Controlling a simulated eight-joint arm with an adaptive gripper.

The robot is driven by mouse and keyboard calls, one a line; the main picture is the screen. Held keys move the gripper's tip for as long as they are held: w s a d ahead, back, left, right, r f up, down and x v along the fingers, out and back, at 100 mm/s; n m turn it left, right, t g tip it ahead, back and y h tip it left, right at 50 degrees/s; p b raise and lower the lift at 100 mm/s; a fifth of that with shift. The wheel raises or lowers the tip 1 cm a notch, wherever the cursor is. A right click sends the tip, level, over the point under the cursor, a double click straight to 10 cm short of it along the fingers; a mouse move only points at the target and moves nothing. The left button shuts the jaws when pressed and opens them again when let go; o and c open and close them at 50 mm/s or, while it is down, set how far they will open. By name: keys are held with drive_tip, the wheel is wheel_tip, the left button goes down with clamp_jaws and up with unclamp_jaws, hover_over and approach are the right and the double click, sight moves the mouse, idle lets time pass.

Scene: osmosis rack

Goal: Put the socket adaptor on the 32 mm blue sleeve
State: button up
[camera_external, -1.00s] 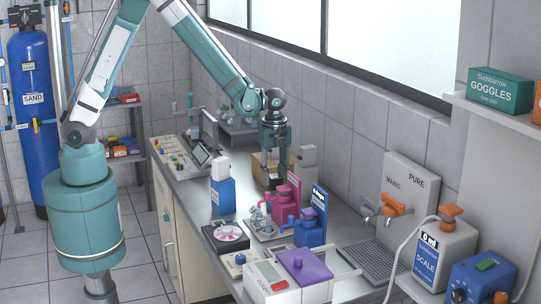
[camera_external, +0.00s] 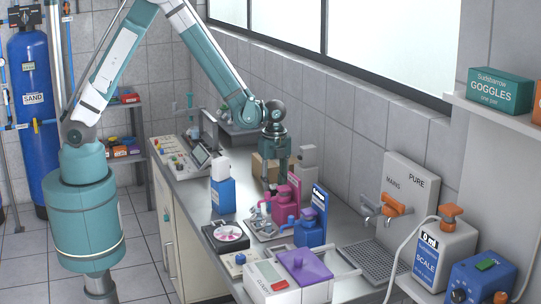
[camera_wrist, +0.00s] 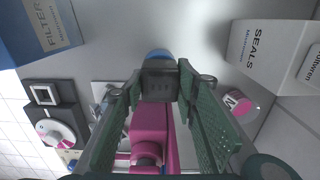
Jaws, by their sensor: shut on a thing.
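My gripper (camera_external: 280,178) points down over the far part of the bench, just behind the pink housing (camera_external: 287,207). In the wrist view its fingers (camera_wrist: 160,78) are closed on a dark grey block, likely the socket adaptor (camera_wrist: 160,86). A rounded blue piece (camera_wrist: 158,54) shows just beyond the block; I cannot tell if it is the 32 mm sleeve or touches the block. The pink housing (camera_wrist: 145,122) shows between the fingers. A blue housing (camera_external: 310,231) stands nearer the camera. The held block cannot be made out in the external view.
A blue and white filter box (camera_external: 222,196) stands left of my gripper and a seals box (camera_wrist: 268,50) right of it. A black unit with a white disc (camera_external: 226,236) lies in front. A small pink-topped cylinder (camera_wrist: 240,103) stands near the right finger.

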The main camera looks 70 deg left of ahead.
sight(274, 186)
drive_tip(key=shift+f, duration=0.25)
drive_tip(key=o, duration=0.9)
drive_tip(key=shift+r, duration=0.25)
drive_tip(key=shift+r, duration=5.95)
drive_tip(key=shift+r, duration=0.1)
